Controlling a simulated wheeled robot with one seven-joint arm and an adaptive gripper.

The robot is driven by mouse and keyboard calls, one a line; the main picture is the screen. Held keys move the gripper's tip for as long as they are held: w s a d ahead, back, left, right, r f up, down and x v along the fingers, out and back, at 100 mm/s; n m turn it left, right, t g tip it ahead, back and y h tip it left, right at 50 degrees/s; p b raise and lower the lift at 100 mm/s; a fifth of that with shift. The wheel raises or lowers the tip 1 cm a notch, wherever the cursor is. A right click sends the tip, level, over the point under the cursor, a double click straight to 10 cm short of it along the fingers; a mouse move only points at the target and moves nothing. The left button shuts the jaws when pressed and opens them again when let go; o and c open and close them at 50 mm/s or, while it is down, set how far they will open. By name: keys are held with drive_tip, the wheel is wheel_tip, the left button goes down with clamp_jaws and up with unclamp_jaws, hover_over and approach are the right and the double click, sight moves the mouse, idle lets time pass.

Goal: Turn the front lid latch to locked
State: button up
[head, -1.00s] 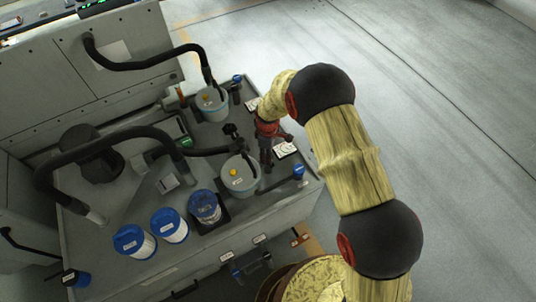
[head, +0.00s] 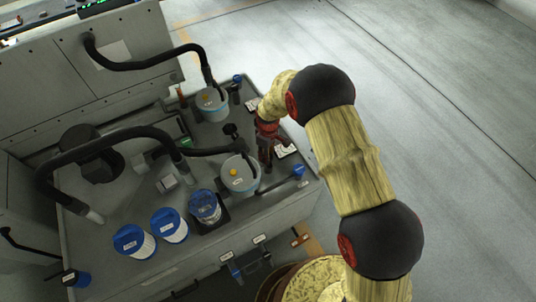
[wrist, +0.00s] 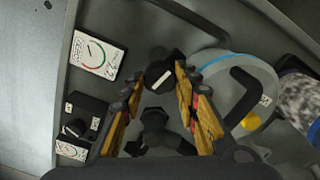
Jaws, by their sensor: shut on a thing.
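In the wrist view, my gripper (wrist: 161,76) is shut on a black knob (wrist: 166,70) with a white bar mark. The knob sits between the two fingertips, in front of the grey round container (wrist: 238,62). I take this knob to be the front lid latch, though its label and locked mark are not readable. In the head view, my gripper (head: 267,138) is at the machine's right edge, beside the front grey container (head: 240,173) with its yellow button. The fingers and wrist hide the knob there.
A dial card (wrist: 97,52) and a black switch box (wrist: 83,122) lie left of my fingers. A black fitting (wrist: 157,137) lies between the fingers. A blue-ended handle (head: 298,171), blue-capped canisters (head: 169,225) and black hoses (head: 105,143) crowd the top. Open floor lies right.

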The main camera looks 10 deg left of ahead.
drive_tip(key=m, duration=0.3)
drive_tip(key=shift+m, duration=0.4)
drive_tip(key=m, duration=0.3)
drive_tip(key=shift+m, duration=0.3)
drive_tip(key=m, duration=0.3)
drive_tip(key=shift+m, duration=2.2)
drive_tip(key=o, duration=1.1)
drive_tip(key=shift+c, duration=0.2)
drive_tip(key=shift+o, duration=0.5)
wheel_tip(320, 180, up, 12)
